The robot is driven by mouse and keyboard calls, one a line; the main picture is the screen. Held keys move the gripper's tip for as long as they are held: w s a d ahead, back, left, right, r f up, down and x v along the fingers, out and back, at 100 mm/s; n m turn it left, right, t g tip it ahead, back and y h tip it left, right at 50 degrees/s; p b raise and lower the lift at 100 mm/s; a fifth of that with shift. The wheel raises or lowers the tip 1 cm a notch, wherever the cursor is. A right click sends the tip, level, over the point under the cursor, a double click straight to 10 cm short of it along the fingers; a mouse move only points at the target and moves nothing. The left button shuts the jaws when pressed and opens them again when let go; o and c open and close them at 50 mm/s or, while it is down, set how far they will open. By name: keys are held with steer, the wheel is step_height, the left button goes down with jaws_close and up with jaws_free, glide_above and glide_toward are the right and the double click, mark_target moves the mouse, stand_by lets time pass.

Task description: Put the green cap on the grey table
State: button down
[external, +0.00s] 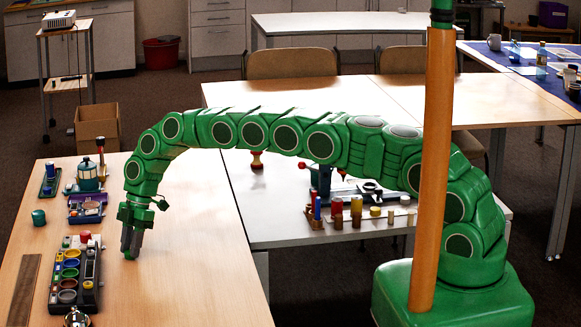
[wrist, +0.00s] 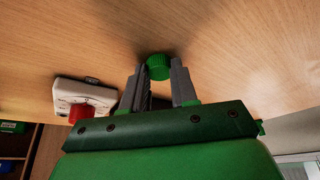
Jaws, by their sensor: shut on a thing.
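The green cap (wrist: 158,66) is ribbed and round, and it sits between the two grey fingertips of my gripper (wrist: 159,74) in the wrist view. My gripper (external: 131,244) is shut on it and points down at the wooden table (external: 190,240) in the external view. The cap is at or just above the wood there; I cannot tell whether it touches. The grey table (external: 285,212) stands lower, to the right of the wooden one, partly behind my arm.
A black tray of coloured pots (external: 92,275) lies just left of my gripper. A teal cup (external: 39,217) stands farther left. On the grey table, a rack with coloured pegs (external: 337,218) takes up the right part; its left front is clear.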

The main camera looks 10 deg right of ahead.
mark_target(127, 253)
stand_by(0.3)
steer(key=shift+r, duration=1.4)
steer(key=shift+d+r, duration=0.1)
steer(key=shift+r, duration=0.15)
steer(key=shift+s+d+r, duration=0.2)
steer(key=shift+r, duration=0.2)
steer(key=shift+s+d+r, duration=0.15)
steer(key=shift+d+r, duration=0.05)
steer(key=shift+r, duration=0.2)
steer(key=s+d+r, duration=0.7)
steer(key=d+r, duration=0.1)
steer(key=d, duration=0.2)
steer(key=shift+s+d, duration=0.2)
